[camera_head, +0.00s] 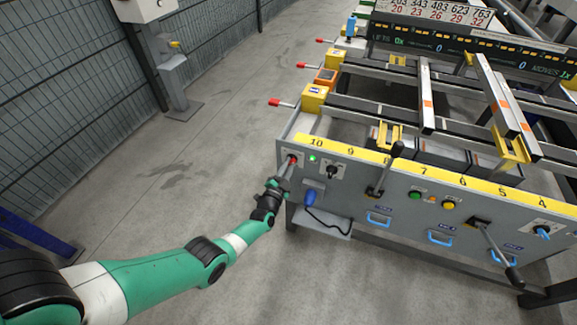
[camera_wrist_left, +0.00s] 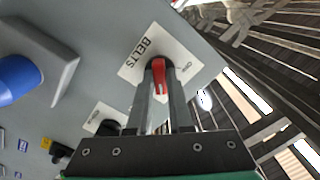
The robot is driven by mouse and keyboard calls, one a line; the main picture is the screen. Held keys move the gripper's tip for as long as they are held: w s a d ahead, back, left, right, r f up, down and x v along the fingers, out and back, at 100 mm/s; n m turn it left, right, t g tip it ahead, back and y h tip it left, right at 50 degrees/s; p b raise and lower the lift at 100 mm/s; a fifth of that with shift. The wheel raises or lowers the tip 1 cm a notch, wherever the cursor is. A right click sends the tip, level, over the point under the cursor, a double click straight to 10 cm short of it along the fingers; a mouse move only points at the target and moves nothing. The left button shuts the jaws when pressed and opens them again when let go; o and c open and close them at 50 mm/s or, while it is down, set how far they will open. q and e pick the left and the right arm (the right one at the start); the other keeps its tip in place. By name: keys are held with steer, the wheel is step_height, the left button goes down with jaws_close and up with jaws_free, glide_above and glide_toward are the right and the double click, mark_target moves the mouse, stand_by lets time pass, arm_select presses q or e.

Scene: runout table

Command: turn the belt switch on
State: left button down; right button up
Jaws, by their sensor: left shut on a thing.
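The belt switch (camera_head: 292,160) is a red-handled switch at the upper left corner of the grey front panel. In the left wrist view its red lever (camera_wrist_left: 158,72) stands on a white plate marked BELTS (camera_wrist_left: 134,66). My left gripper (camera_head: 287,168) is at the switch, and in the wrist view its two fingers (camera_wrist_left: 160,85) are closed around the red lever. The fingers hide part of the plate and its lower marking. My right gripper is not in view.
A lit green lamp (camera_head: 312,158) and a black rotary knob (camera_head: 332,172) sit right of the switch. A blue scanner-like tool (camera_head: 310,197) hangs below on a bracket. Levers and blue handles line the panel farther right. The floor (camera_head: 150,200) on the left is clear.

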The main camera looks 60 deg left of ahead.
arm_select(q)
steer(key=c, duration=0.8)
jaws_free()
steer(key=shift+s, duration=0.1)
steer(key=p+v, duration=0.6)
steer(key=v, duration=0.5)
steer(key=shift+s+d, duration=0.15)
steer(key=shift+d, duration=0.1)
